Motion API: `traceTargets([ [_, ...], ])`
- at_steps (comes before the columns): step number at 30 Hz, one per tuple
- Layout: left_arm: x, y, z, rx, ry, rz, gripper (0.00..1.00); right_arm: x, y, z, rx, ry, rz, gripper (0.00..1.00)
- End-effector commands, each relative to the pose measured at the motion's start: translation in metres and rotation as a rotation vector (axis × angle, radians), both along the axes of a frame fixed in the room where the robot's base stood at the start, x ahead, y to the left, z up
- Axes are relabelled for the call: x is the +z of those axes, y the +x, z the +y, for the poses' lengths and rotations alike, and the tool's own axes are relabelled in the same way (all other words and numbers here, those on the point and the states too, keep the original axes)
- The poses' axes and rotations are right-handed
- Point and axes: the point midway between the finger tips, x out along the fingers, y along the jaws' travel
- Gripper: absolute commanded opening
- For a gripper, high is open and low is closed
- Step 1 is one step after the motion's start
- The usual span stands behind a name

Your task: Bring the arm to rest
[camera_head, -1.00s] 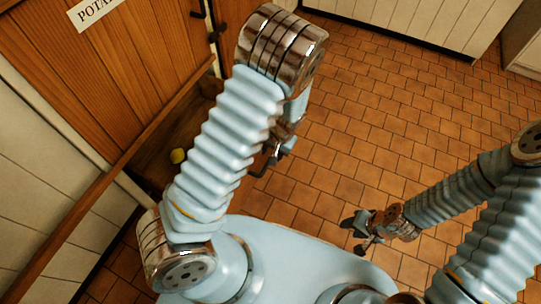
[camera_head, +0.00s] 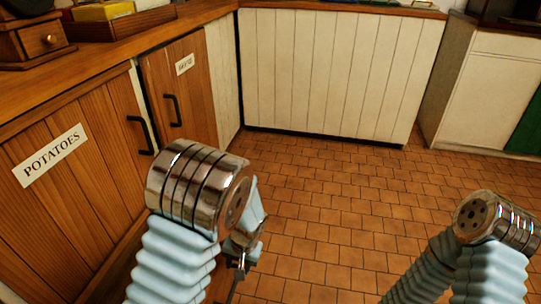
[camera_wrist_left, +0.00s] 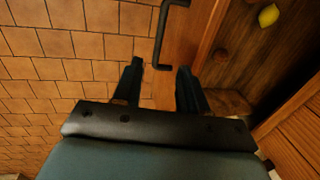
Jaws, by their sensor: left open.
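My left arm rises at the lower left of the head view, bent at its metal joint. My left gripper (camera_wrist_left: 160,82) is open in the left wrist view, with nothing between its two dark fingers. The tile floor and a dark door handle (camera_wrist_left: 168,30) on a wooden panel show beyond the fingers. In the head view the left gripper is mostly hidden behind the arm. My right arm stands bent at the lower right of the head view; its gripper is out of the picture.
The wooden door labelled POTATOES (camera_head: 62,165) and a smaller labelled door (camera_head: 180,90) stand at the left. The tile floor (camera_head: 340,200) is clear.

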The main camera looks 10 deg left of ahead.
Motion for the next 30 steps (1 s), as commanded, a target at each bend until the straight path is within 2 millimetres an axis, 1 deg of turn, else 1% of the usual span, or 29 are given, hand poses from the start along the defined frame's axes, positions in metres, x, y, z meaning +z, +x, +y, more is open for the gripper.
traceTargets([
  [2,-0.003,-0.002,0.001,0.002,-0.006,0.004,0.42,0.001,0.0,0.0,0.0,0.0,0.0,0.43],
  [5,-0.023,-0.014,0.004,0.009,-0.049,0.027,0.42,0.005,0.0,0.001,0.001,0.001,0.0,0.43],
  [8,-0.059,-0.042,0.004,0.031,-0.146,0.056,0.42,0.012,-0.001,0.003,0.004,0.003,0.002,0.43],
  [9,-0.072,-0.055,0.002,0.044,-0.198,0.062,0.42,0.014,-0.001,0.003,0.006,0.004,0.003,0.43],
  [12,-0.097,-0.088,-0.01,0.092,-0.325,0.06,0.42,0.021,-0.002,0.006,0.01,0.008,0.005,0.43],
  [13,-0.101,-0.097,-0.014,0.109,-0.36,0.056,0.42,0.023,-0.003,0.006,0.011,0.009,0.005,0.43],
  [15,-0.106,-0.111,-0.024,0.149,-0.433,0.034,0.42,0.026,-0.003,0.008,0.013,0.011,0.006,0.43],
  [18,-0.107,-0.124,-0.035,0.196,-0.506,0.0,0.42,0.029,-0.004,0.009,0.015,0.013,0.007,0.43],
  [22,-0.105,-0.128,-0.041,0.229,-0.551,-0.031,0.42,0.03,-0.004,0.01,0.017,0.014,0.009,0.43],
  [30,-0.105,-0.129,-0.042,0.232,-0.556,-0.037,0.42,0.03,-0.004,0.01,0.018,0.014,0.008,0.43],
])
